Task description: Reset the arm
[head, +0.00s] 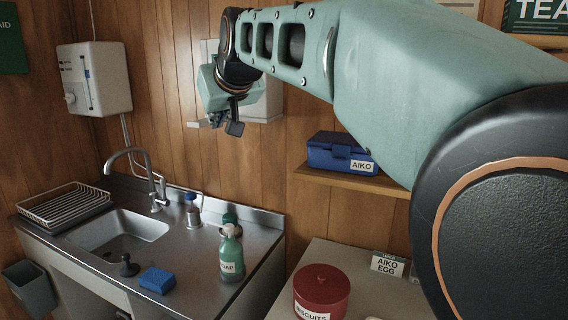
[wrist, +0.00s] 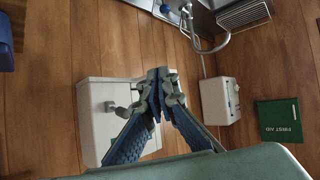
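My arm reaches from the right across the head view, raised above the counter. My gripper (head: 234,127) hangs at its far end, in front of white wall fittings and above the sink's right side. In the wrist view, the two blue-padded fingers of my gripper (wrist: 159,76) lean together and their tips meet or nearly meet. I see nothing held between them. Part of the gripper is small and dark in the head view.
A white wall box (wrist: 105,118) lies behind the fingers. Below are a steel sink (head: 118,232), soap bottle (head: 231,255), blue sponge (head: 157,280) and dish rack (head: 66,206). A blue lunchbox (head: 340,152) sits on a shelf; a red biscuit tin (head: 321,288) stands lower right.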

